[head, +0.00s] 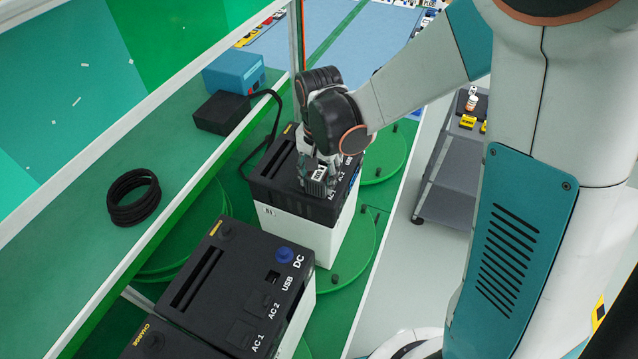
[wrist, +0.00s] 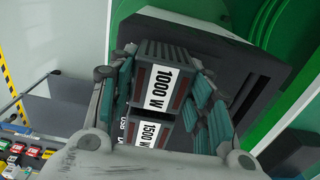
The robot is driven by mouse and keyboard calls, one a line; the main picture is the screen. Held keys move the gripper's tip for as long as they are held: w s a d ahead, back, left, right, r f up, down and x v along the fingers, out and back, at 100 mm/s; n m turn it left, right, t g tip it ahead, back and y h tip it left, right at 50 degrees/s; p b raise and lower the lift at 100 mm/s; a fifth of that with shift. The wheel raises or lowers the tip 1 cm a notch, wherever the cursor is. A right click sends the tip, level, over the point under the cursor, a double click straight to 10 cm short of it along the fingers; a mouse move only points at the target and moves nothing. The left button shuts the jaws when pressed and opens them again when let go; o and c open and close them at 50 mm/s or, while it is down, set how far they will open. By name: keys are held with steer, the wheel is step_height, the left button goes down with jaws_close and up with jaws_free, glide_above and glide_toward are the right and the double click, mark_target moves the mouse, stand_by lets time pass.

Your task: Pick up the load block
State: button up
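The load block is a dark grey ribbed block with a white "1000 W" label, seen in the wrist view (wrist: 166,84). In the head view it is a small grey piece with a white label (head: 319,174) at the top of the far power unit (head: 275,180). A "1500 W" label (wrist: 150,132) shows just below it in the wrist view; I cannot tell whether this is a second block. My gripper (head: 316,168) points down over the unit, its teal-padded fingers on both sides of the block. I cannot tell whether both pads press on it.
A nearer black-topped power unit (head: 235,285) stands in front. A green shelf (head: 75,215) on the left holds a black cable coil (head: 133,197), a black box (head: 222,113) and a blue box (head: 234,71). A grey cart (head: 455,165) stands at right.

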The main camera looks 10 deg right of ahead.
steer(key=c, duration=0.7)
steer(key=shift+r, duration=0.2)
